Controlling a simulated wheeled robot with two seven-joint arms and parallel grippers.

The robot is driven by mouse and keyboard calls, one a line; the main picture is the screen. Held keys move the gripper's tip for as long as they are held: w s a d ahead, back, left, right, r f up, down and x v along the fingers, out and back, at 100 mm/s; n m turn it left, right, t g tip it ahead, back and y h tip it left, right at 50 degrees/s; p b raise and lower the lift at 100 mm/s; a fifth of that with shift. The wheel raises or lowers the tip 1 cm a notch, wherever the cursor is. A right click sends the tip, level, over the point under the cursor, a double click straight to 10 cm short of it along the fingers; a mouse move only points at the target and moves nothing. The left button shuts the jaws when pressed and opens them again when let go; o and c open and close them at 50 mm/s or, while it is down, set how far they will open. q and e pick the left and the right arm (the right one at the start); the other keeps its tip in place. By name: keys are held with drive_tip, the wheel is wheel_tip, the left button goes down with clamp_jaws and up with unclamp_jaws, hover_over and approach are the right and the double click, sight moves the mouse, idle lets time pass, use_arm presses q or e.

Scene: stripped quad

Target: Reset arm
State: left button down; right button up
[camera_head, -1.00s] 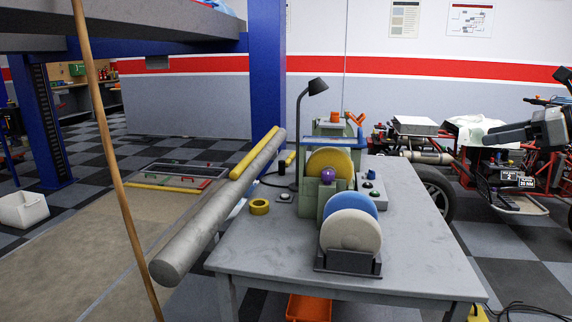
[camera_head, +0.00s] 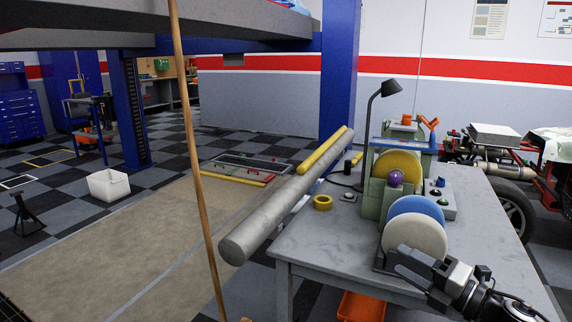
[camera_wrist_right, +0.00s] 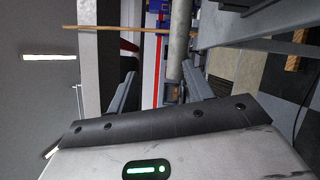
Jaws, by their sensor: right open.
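My right gripper (camera_head: 405,268) is at the lower right of the head view, over the front part of the grey table (camera_head: 320,245), close in front of the cream grinding disc (camera_head: 415,236). I cannot tell if it touches anything. In the right wrist view its two fingers stand apart with nothing between them (camera_wrist_right: 160,88). My left gripper is not in any view.
The table carries a grinder with a yellow disc (camera_head: 397,165), a blue disc (camera_head: 425,204), a lamp (camera_head: 390,88) and yellow tape (camera_head: 322,202). A wooden pole (camera_head: 195,150) stands nearer.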

drive_tip(key=s+a+f+m+g+h, duration=0.1)
drive_tip(key=s+a+f+m+h, duration=0.1)
drive_tip(key=s+a+f+m, duration=0.2)
drive_tip(key=s+a+f+m+g+h, duration=0.1)
drive_tip(key=s+a+f+m+h, duration=0.2)
drive_tip(key=s+a+f+m, duration=0.2)
drive_tip(key=s+a+f+m+g+h, duration=0.2)
drive_tip(key=s+a+f+m, duration=0.3)
drive_tip(key=s+f+m, duration=0.5)
drive_tip(key=s+m, duration=0.5)
drive_tip(key=m, duration=0.2)
drive_tip(key=shift+m+h, duration=0.3)
drive_tip(key=shift+a, duration=0.1)
